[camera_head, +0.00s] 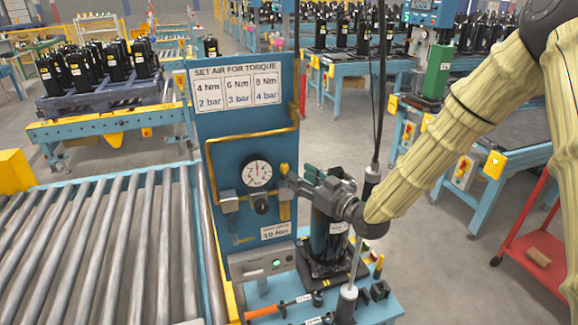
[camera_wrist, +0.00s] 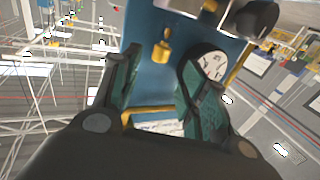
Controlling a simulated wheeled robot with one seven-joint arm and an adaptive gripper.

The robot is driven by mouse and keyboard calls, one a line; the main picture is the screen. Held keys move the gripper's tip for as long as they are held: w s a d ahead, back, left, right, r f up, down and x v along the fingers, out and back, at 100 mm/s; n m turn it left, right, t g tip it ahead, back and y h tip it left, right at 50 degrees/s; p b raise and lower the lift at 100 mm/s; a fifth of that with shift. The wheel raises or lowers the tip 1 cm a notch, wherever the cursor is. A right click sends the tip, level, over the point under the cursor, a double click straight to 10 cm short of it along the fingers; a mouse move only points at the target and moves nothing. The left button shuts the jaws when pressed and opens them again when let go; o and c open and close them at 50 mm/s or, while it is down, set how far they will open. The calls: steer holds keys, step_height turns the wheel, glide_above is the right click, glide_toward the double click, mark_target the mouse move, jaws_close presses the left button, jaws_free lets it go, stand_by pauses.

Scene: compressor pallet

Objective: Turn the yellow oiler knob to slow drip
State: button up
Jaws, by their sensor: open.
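The yellow oiler knob (camera_head: 284,168) sits on the blue panel (camera_head: 226,128), right of the pressure gauge (camera_head: 257,174). My gripper (camera_head: 298,180) is at the panel's right side, with its fingers reaching left toward the knob. In the wrist view the yellow knob (camera_wrist: 161,50) shows between the two spread green-padded fingers (camera_wrist: 161,60), ahead of the jaws. Both fingers look apart from it, and nothing is held. The gauge also shows in the wrist view (camera_wrist: 213,66), partly behind the right finger. No drip setting can be read.
A black regulator knob (camera_head: 261,204) sits below the gauge, and a brass pipe (camera_head: 250,137) runs across the panel. A black compressor (camera_head: 328,238) stands below my gripper. A hanging tool (camera_head: 371,182) and its cable are just right of it. A roller conveyor (camera_head: 120,250) lies left.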

mark_target(287, 168)
steer(key=shift+p+x, duration=0.95)
steer(key=shift+x, duration=2.05)
steer(key=shift+c, duration=0.2)
jaws_close()
